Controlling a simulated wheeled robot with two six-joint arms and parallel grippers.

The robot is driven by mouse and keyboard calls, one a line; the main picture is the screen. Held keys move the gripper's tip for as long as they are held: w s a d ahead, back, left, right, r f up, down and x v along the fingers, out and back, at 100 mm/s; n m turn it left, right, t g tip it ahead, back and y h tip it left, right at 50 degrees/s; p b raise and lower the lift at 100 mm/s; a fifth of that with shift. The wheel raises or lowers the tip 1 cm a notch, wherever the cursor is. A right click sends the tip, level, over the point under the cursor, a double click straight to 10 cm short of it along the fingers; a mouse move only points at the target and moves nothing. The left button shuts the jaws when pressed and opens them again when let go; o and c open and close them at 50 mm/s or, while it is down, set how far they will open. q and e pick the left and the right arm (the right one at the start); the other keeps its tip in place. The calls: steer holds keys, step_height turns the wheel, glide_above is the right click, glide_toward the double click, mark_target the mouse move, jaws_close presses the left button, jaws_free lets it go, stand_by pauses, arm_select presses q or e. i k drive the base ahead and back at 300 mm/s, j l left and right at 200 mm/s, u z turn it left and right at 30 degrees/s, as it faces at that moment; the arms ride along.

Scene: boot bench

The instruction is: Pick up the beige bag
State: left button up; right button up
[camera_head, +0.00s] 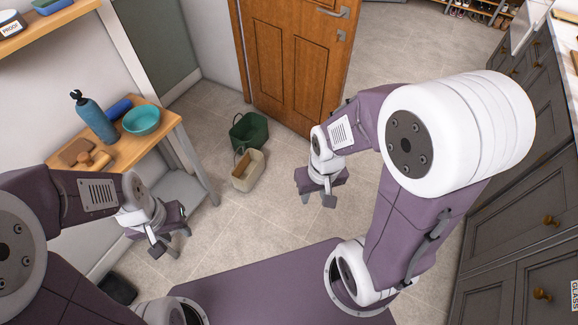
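The beige bag (248,171) stands open-topped on the tiled floor, left of the picture's middle. It is beside the front of a dark green bag (249,132). My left gripper (170,246) is to the left of and nearer than the beige bag, apart from it; its fingers are spread with nothing between them. My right gripper (319,198) is to the right of the beige bag, above the floor and apart from it; its fingers are spread and empty.
A wooden bench (150,152) at the left holds a blue bottle (93,119), a teal bowl (141,121) and small items. A wooden door (290,60) stands behind the bags. Grey cabinets (520,215) line the right side. The floor between the bags and my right gripper is clear.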

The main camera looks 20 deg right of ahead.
mark_target(244, 175)
steer(key=i+z, duration=0.15)
steer(key=i, duration=0.85)
steer(key=i+j+z, duration=0.15)
steer(key=i, duration=0.85)
